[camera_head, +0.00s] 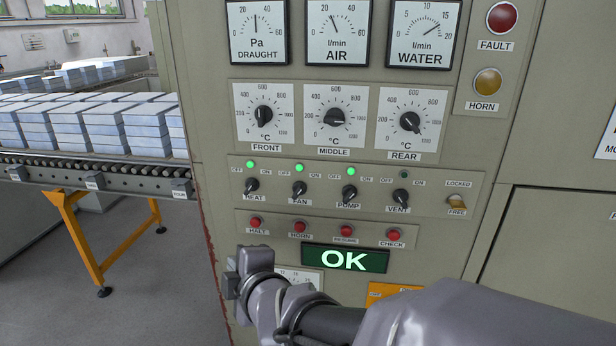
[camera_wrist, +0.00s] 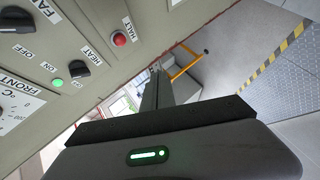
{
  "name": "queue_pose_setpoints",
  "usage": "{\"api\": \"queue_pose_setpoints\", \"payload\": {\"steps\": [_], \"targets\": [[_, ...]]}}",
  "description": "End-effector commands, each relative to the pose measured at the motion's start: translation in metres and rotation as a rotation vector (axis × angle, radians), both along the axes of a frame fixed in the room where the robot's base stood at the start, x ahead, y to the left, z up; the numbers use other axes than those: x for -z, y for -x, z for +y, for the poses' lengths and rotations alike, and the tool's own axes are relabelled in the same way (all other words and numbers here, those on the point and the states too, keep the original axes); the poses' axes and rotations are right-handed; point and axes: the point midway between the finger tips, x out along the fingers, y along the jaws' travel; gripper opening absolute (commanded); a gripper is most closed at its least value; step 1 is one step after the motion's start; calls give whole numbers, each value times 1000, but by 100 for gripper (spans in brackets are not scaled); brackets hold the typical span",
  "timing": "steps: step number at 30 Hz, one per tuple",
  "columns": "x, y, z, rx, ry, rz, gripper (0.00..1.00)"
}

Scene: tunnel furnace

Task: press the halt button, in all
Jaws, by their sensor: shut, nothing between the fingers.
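The halt button (camera_head: 256,222) is a small red button at the left end of the lower button row, above its HALT label. It also shows in the wrist view (camera_wrist: 119,39), on the panel at upper left of the fingers. My gripper (camera_wrist: 156,70) is shut and empty in the wrist view, its fingers to the right of the button and apart from it in the picture. In the head view my wrist is below the button, and the fingers cannot be made out clearly. Whether the button is pushed in cannot be told.
Black HEAT (camera_head: 251,185), FAN, PUMP and VENT switches are above. A roller conveyor (camera_head: 90,178) stands at left.

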Motion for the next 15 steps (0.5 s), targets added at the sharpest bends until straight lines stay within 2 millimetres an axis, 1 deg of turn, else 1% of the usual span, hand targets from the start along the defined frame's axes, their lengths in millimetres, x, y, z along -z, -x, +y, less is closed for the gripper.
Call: {"api": "queue_pose_setpoints", "payload": {"steps": [5, 11, 15], "targets": [[-3, -20, -2, 4, 2, 1, 0], [-5, -50, -5, 2, 2, 1, 0], [-2, -68, -6, 1, -1, 2, 0]]}}
